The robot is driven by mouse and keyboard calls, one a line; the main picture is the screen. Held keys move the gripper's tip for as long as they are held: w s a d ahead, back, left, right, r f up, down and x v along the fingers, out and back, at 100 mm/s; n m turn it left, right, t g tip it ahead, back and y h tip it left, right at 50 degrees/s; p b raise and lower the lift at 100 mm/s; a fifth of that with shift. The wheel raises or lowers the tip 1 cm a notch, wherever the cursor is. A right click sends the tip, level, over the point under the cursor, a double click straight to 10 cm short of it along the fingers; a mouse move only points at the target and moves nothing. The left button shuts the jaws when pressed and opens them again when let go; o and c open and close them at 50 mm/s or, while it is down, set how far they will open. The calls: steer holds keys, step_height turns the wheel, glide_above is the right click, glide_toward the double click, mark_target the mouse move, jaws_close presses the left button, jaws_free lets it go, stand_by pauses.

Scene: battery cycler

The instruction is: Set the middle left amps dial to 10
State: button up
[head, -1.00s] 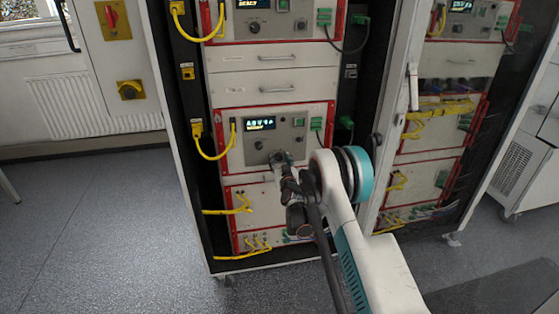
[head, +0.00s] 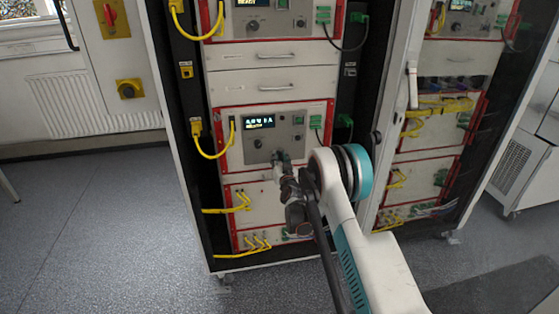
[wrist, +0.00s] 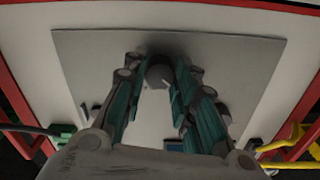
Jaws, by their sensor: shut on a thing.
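The middle left unit (head: 270,170) has a grey front panel with a lit display (head: 259,123). Its small characters are too blurred to read surely. My gripper (head: 278,157) is at the lower middle of this panel and hides the dial there in the head view. In the wrist view, the dark round dial (wrist: 159,75) sits between the fingertips of my gripper (wrist: 160,78), which is shut on it. A small pale mark shows near the dial's edge. Another small dark knob (head: 257,144) is to the left of my gripper and apart from it.
A yellow cable (head: 211,156) loops at the unit's left side, and green plugs (head: 316,122) are on its right. A similar unit (head: 270,22) is above. Grey floor (head: 110,235) is clear at the left.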

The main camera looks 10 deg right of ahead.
steer(key=m, duration=0.5)
steer(key=shift+m, duration=0.4)
stand_by(0.3)
steer(key=o, duration=1.1)
steer(key=shift+s, duration=0.1)
steer(key=s, duration=1.2)
